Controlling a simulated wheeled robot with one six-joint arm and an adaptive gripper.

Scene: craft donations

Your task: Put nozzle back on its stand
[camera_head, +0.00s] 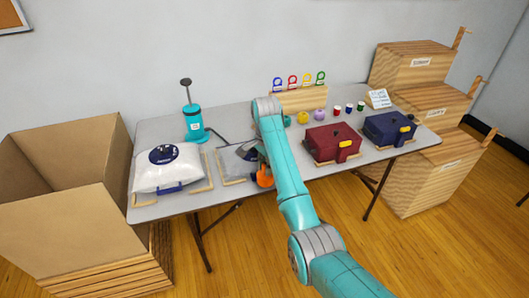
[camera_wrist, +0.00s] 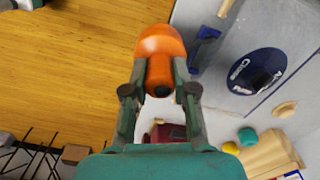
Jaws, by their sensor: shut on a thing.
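My gripper (camera_wrist: 160,88) is shut on an orange rounded piece with a dark end, which looks like the nozzle (camera_wrist: 161,50). In the head view the orange nozzle (camera_head: 265,177) is at the table's front edge, beside the flat grey bag (camera_head: 236,165). It appears held above the surface; the exact gap is unclear. The teal pump (camera_head: 193,123) stands upright at the back left of the table, with a dark hose (camera_head: 217,136) running right from its base. I cannot make out a separate nozzle stand. My arm hides part of the table's middle.
A full white bag (camera_head: 150,180) lies left of the grey bag. A red box (camera_head: 322,146) and a navy box (camera_head: 378,129) stand right of my arm. Wooden bins (camera_head: 420,195) are stacked at right, and an open cardboard box (camera_head: 60,225) is at left.

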